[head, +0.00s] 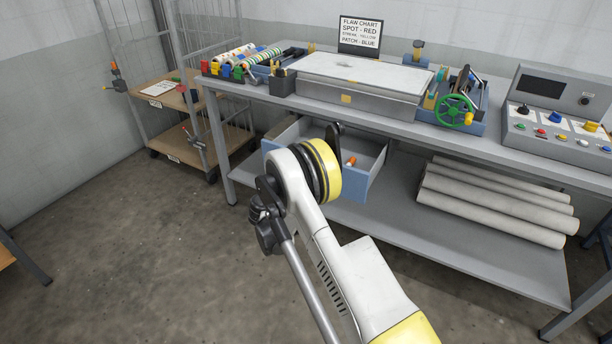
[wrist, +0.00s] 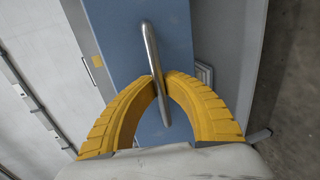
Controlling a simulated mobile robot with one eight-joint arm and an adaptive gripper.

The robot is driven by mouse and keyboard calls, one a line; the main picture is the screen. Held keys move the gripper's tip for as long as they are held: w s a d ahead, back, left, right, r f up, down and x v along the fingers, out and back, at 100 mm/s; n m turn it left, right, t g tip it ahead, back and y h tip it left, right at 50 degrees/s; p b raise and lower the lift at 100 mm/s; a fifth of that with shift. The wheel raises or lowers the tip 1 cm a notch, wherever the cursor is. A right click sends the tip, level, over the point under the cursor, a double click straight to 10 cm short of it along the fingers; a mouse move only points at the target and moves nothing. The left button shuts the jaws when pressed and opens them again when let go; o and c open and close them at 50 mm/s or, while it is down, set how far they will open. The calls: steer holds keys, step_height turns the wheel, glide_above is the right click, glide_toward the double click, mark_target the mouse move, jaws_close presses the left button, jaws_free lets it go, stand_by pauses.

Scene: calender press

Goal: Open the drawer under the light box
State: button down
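The drawer (head: 358,184) under the light box (head: 385,77) is blue and stands pulled out from below the bench top. An orange-tipped item (head: 350,161) lies inside it. In the wrist view the blue drawer front (wrist: 112,40) fills the middle, with a metal bar handle (wrist: 151,45) across it. My gripper (wrist: 161,75) has its yellow fingers closed in, with the tips on either side of the handle and apparently touching it. In the head view my arm covers part of the drawer and hides the gripper and handle.
Several pale rolls (head: 490,200) lie on the lower shelf (head: 440,245) at the right. A wooden cart (head: 170,125) stands to the left of the bench. A control console (head: 555,120) sits on the bench at the right. The floor (head: 150,260) in front is clear.

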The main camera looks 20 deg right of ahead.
steer(key=c, duration=1.5)
jaws_free()
steer(key=shift+o, duration=0.2)
steer(key=shift+r, duration=0.1)
steer(key=v, duration=1.2)
steer(key=s+d+r+m+g+y, duration=0.25)
steer(key=s+r+y, duration=0.35)
steer(key=s+r, duration=0.9)
steer(key=s+a+r+m+y, duration=0.2)
steer(key=s+a+y, duration=0.1)
steer(key=s, duration=0.7)
steer(key=s+a+r+m+y, duration=0.1)
steer(key=s+a+m+y, duration=0.2)
steer(key=s, duration=0.7)
steer(key=shift+a+r, duration=0.35)
steer(key=shift+a, duration=0.3)
